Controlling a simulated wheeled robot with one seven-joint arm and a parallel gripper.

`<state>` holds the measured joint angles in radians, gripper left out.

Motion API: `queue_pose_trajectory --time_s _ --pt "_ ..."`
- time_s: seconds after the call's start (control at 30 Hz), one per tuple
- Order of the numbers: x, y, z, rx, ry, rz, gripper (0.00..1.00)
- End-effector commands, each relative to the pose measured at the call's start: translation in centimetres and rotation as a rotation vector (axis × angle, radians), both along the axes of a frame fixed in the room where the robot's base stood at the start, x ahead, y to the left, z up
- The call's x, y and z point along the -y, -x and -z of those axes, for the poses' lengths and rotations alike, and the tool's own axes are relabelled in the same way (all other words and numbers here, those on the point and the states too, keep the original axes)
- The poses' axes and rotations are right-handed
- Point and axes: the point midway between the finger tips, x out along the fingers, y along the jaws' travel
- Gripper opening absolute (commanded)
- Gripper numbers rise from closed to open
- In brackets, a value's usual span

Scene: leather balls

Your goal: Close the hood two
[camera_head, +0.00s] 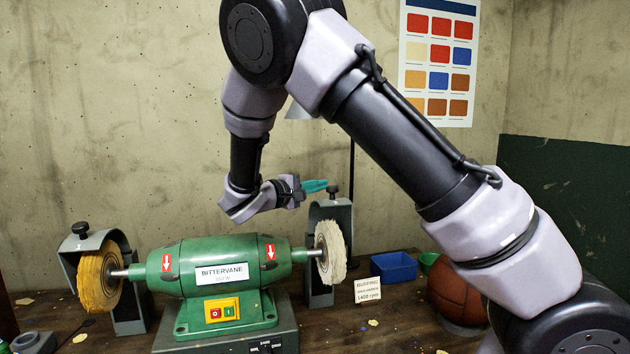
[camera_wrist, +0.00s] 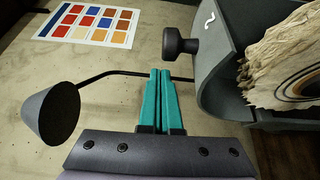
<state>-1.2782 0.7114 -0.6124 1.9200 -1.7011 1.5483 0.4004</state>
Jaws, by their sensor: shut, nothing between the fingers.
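Hood two (camera_head: 340,217) is the grey metal guard behind the white buffing wheel (camera_head: 330,252), at the right end of the green polishing machine (camera_head: 215,272). The wheel's front is uncovered. In the wrist view the hood (camera_wrist: 222,75) bears a white "2" and has a black knob (camera_wrist: 180,45) on its outside. The knob (camera_head: 332,191) is at the hood's top in the head view. My gripper (camera_head: 326,185), with teal fingers, is shut and empty close to the knob. In the wrist view my fingertips (camera_wrist: 160,75) are just left of and below the knob, apparently apart from it.
Another grey hood (camera_head: 85,242) stands by the yellow wheel (camera_head: 100,278) at left. A lamp (camera_wrist: 48,112) with a thin dark arm shows in the wrist view. A blue bin (camera_head: 394,267), a small sign (camera_head: 367,290) and a brown ball (camera_head: 455,292) are at right.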

Motion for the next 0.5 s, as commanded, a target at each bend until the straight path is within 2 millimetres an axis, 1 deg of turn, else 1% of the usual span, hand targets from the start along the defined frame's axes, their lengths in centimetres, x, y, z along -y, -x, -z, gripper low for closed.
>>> queue_pose_trajectory --time_s 0.03,0.2,0.4,0.5 --pt "0.1 0.8 0.4 0.037 -0.002 0.0 0.0" --pt "0.5 2.9 1.4 0.177 -0.031 -0.001 0.0" --pt "0.9 4.7 2.6 0.305 -0.058 -0.001 0.0" --pt "1.1 5.3 3.1 0.3 -0.061 0.001 0.0"
